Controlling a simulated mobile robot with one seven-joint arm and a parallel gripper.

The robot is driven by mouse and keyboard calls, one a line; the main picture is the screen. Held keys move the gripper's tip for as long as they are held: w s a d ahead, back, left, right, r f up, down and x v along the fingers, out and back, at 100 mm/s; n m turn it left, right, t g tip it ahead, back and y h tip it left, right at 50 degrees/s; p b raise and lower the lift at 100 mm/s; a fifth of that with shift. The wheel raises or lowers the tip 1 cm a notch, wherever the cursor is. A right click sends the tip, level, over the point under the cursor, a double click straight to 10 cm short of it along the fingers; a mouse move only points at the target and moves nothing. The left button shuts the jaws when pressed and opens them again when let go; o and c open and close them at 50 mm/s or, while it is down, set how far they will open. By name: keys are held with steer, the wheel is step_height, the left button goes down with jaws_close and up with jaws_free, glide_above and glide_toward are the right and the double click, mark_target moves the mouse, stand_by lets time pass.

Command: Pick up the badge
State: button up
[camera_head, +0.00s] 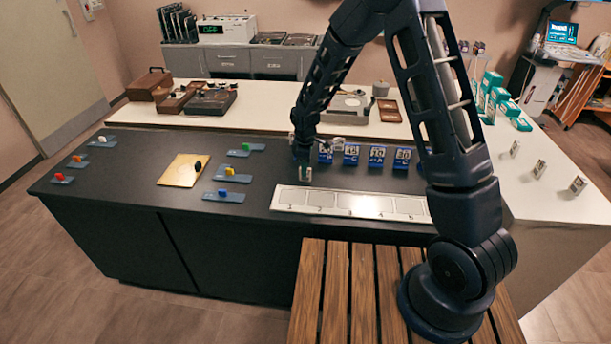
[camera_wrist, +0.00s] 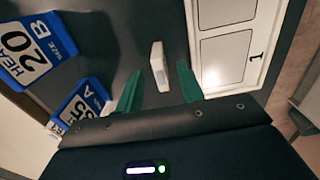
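A small white upright piece (camera_wrist: 158,66), which looks like the badge, stands on the dark counter. In the wrist view it lies ahead of and between my two green fingers. The same small pale piece (camera_head: 305,174) shows in the head view just below the gripper. My gripper (camera_head: 303,154) points down over the dark counter, above that piece. In the wrist view my gripper (camera_wrist: 160,78) has its fingers apart with a gap on both sides of the white piece, and nothing is clearly held.
A white numbered tray (camera_head: 283,207) lies close in front of the piece. Blue numbered signs (camera_head: 351,155) stand just behind it. A tan board (camera_head: 184,170) and small coloured pieces on blue plates (camera_head: 224,196) are further left. Several small silver pieces (camera_head: 578,184) stand on the white counter at right.

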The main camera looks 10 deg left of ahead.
mark_target(305, 180)
step_height(305, 180, down, 4)
steer(key=shift+r, duration=0.1)
jaws_close()
steer(key=shift+r, duration=0.15)
